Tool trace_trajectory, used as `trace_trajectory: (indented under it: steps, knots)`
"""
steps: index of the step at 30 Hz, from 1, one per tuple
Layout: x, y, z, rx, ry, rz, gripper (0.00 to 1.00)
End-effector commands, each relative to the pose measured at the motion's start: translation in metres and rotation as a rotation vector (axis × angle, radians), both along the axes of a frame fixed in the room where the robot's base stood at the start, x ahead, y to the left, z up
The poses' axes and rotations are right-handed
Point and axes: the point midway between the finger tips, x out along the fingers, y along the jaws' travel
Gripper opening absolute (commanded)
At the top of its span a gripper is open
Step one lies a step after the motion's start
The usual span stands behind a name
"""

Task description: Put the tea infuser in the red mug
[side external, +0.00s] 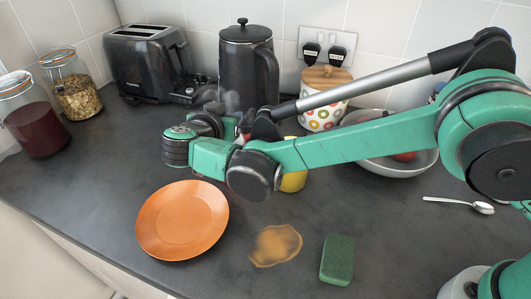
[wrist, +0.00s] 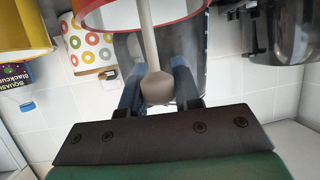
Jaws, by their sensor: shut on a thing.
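The tea infuser (wrist: 157,88) shows in the wrist view as a pale rod with a rounded ball at its near end. My gripper (wrist: 157,75) is shut on it, with one dark finger on each side. The rod runs up the picture across the pale inside of the red-rimmed mug (wrist: 105,20). I cannot tell how deep its far end is, as it leaves the frame. In the side view my gripper (side external: 222,105) is in front of the black kettle, and my arm hides most of the red mug and the infuser.
A yellow mug (side external: 293,181) stands behind my arm, near a dotted canister (side external: 322,115) and a grey bowl (side external: 385,165). The kettle (side external: 248,70) and toaster (side external: 145,62) are behind. An orange plate (side external: 183,222), a spill (side external: 275,246) and a green sponge (side external: 337,260) lie in front.

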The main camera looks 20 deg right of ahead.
Motion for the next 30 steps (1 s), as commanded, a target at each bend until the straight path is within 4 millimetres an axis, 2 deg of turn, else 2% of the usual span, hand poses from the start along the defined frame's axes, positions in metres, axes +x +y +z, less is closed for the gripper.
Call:
trace_trajectory:
  steps: [4,5,7,8,20,30]
  knots:
    - [0.000,0.000,-0.003,0.000,0.000,0.000,0.00]
    - [0.000,0.000,-0.003,0.000,0.000,0.000,0.35]
    - [0.000,0.000,-0.003,0.000,0.000,0.000,0.55]
    - [0.000,0.000,-0.003,0.000,0.000,0.000,0.59]
    - [-0.004,0.004,0.003,0.000,0.000,0.002,0.59]
    - [-0.057,0.045,0.030,0.000,0.000,0.005,0.59]
